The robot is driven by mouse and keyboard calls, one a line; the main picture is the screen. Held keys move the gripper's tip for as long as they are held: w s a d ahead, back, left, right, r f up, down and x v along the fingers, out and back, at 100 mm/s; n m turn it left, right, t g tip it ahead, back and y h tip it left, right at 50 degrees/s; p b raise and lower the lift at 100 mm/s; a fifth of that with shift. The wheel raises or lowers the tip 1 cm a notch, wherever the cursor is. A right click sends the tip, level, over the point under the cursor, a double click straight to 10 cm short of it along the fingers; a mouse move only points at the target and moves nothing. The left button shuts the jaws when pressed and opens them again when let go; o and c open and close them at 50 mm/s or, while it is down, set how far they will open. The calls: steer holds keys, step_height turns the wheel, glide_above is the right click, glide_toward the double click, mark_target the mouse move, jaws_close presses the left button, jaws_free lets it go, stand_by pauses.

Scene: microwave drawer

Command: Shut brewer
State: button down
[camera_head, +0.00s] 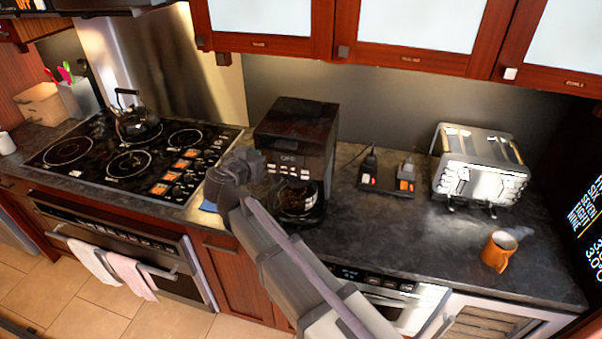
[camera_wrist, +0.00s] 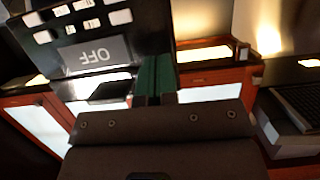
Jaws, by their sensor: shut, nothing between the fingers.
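The brewer (camera_head: 312,123) is a black coffee machine standing on the dark counter, between the stove and the toaster. Its glass carafe (camera_head: 298,200) sits in the lower front. My gripper (camera_head: 257,163) is at the brewer's front left, beside its control panel, and appears shut and empty. In the wrist view the green fingers (camera_wrist: 154,75) are together, close to the brewer's panel (camera_wrist: 98,52), which has an OFF display and pale buttons. I cannot tell if the fingers touch the brewer. The brewer's top looks flat; whether any lid or part stands open is unclear.
A stove with a kettle (camera_head: 136,122) lies to the left. Upper cabinets (camera_head: 410,60) hang above. The counter's front right is mostly clear.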

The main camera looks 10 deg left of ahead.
steer(key=w+d, duration=0.2)
steer(key=w, duration=2.6)
stand_by(2.9)
steer(key=s, duration=1)
steer(key=shift+a, duration=0.4)
